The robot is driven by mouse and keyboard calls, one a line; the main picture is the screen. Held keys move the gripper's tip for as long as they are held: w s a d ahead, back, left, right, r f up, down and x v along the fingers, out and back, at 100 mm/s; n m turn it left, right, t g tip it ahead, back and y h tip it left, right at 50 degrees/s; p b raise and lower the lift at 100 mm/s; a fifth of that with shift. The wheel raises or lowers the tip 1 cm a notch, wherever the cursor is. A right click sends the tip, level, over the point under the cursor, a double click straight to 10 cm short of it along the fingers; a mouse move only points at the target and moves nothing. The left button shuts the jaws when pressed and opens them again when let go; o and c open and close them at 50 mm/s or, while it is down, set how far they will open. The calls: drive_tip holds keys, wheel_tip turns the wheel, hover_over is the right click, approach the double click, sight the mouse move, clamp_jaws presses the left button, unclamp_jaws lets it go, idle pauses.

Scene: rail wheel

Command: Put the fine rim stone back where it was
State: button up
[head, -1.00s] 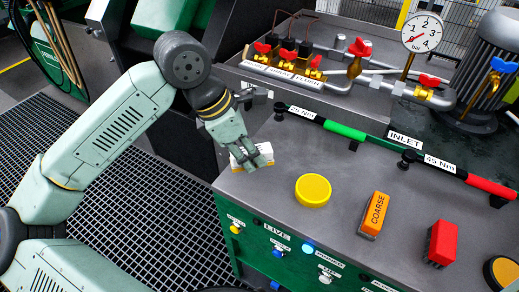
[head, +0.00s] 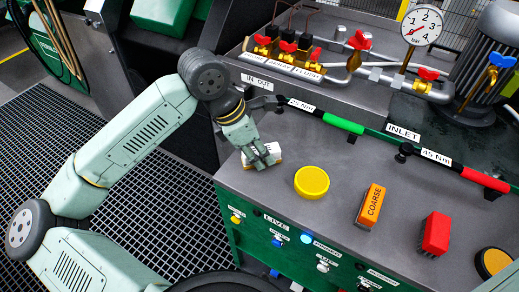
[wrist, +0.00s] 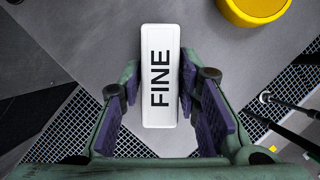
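The fine rim stone is a white block (wrist: 160,95) marked FINE. In the wrist view it lies lengthwise between the two dark purple finger pads. My gripper (wrist: 160,85) has one pad close against each long side, shut on the stone. In the head view my gripper (head: 254,160) points down at the left end of the grey bench top (head: 290,150), with the white stone (head: 274,151) partly hidden behind its fingers. I cannot tell whether the stone touches the bench.
To the right on the bench are a yellow round tub (head: 311,182), an orange COARSE block (head: 371,206), a red block (head: 436,233) and a yellow-topped black disc (head: 495,262). Two torque wrenches, green (head: 343,125) and red (head: 484,179), lie behind. Floor grating borders the bench's left.

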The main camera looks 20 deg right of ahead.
drive_tip(key=o, duration=0.4)
drive_tip(key=shift+r, duration=0.15)
